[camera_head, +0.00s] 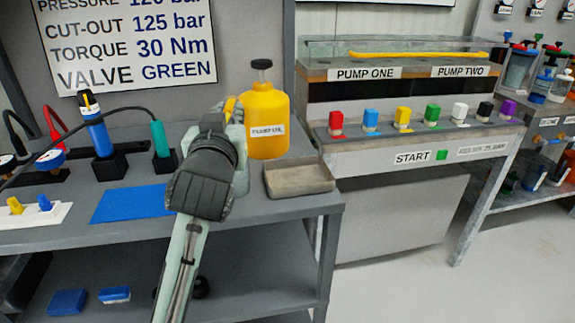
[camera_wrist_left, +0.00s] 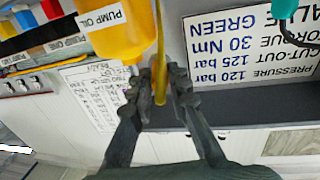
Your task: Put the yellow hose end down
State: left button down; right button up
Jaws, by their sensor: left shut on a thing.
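My left gripper (camera_wrist_left: 161,88) is shut on the yellow hose end (camera_wrist_left: 159,62), which runs upright between the fingers in the left wrist view. In the head view only a small yellow piece of it (camera_head: 229,106) shows above my left wrist; the fingers are mostly hidden behind the wrist. The gripper is above the grey bench (camera_head: 265,208), just left of the yellow PUMP OIL bottle (camera_head: 266,112). I cannot tell whether the hose touches the bottle. My right gripper is not in view.
A shallow tray (camera_head: 298,178) lies right of my arm, and a blue mat (camera_head: 131,201) lies left of it. A teal-handled tool (camera_head: 159,139) and a blue one (camera_head: 99,138) stand upright in black holders. A pump console (camera_head: 410,95) with coloured knobs stands right.

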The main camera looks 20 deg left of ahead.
pick_arm(q)
jog(key=d+f, duration=0.2)
jog(key=d, duration=0.1)
jog(key=w+d+f, duration=0.1)
jog(key=d, duration=0.2)
jog(key=w+d+f+b, duration=0.1)
jog(key=d+f, duration=0.1)
jog(key=d, duration=0.1)
jog(key=shift+w+d+f, duration=0.1)
jog(key=shift+w+f, duration=0.15)
jog(key=shift+f, duration=0.05)
notch_tip(320, 180, down, 3)
jog(key=shift+f, duration=0.55)
jog(key=shift+f+b, duration=0.15)
jog(key=shift+b, duration=0.2)
jog(key=shift+f, duration=0.2)
jog(key=c, duration=1.4)
grip_release()
jog(key=shift+c, duration=0.2)
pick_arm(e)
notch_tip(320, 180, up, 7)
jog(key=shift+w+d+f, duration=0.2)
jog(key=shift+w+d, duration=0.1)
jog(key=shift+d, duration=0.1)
